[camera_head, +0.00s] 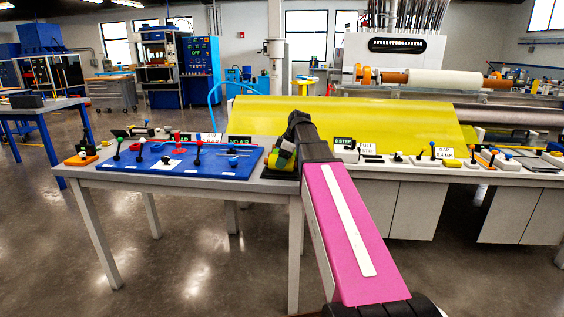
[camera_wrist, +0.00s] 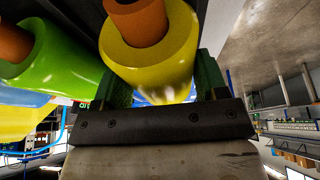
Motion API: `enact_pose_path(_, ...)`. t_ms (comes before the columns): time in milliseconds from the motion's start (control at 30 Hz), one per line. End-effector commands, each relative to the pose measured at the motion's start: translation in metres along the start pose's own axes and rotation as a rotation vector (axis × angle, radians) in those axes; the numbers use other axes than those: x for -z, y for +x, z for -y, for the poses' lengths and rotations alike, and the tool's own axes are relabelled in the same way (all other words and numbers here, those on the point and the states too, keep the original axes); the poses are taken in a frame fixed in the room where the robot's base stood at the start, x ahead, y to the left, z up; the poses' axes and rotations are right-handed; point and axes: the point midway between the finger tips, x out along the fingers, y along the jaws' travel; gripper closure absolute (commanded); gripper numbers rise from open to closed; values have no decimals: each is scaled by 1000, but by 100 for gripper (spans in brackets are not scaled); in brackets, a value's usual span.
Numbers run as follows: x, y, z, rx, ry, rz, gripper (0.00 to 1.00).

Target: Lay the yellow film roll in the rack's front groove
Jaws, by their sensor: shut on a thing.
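The yellow film roll (camera_wrist: 150,65), with a brown core, sits between the green fingers of my gripper (camera_wrist: 163,85) in the wrist view. My gripper is shut on it. A green film roll (camera_wrist: 62,62), also with a brown core, lies close beside it on the left. In the head view my gripper (camera_head: 287,158) is at the right end of the blue panel, largely hidden by my arm. A small yellow patch and a green patch show there beside it. A dark piece (camera_head: 280,173) under them may be the rack; its grooves cannot be made out.
The blue panel (camera_head: 180,160) with several coloured knobs covers the left of the grey table. Small signs, a step block (camera_head: 345,151) and several levers stand along the counter to the right. A large yellow sheet (camera_head: 370,120) hangs behind. The floor in front is clear.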

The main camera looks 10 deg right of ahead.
Motion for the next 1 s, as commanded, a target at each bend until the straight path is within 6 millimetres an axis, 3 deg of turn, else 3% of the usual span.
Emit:
enact_pose_path(500,-3,8,0,-1,0,-1,67)
enact_pose_path(533,-3,8,0,-1,0,0,24)
enact_pose_path(600,-3,8,0,-1,0,0,7)
enact_pose_path(1000,-1,2,0,-1,0,0,7)
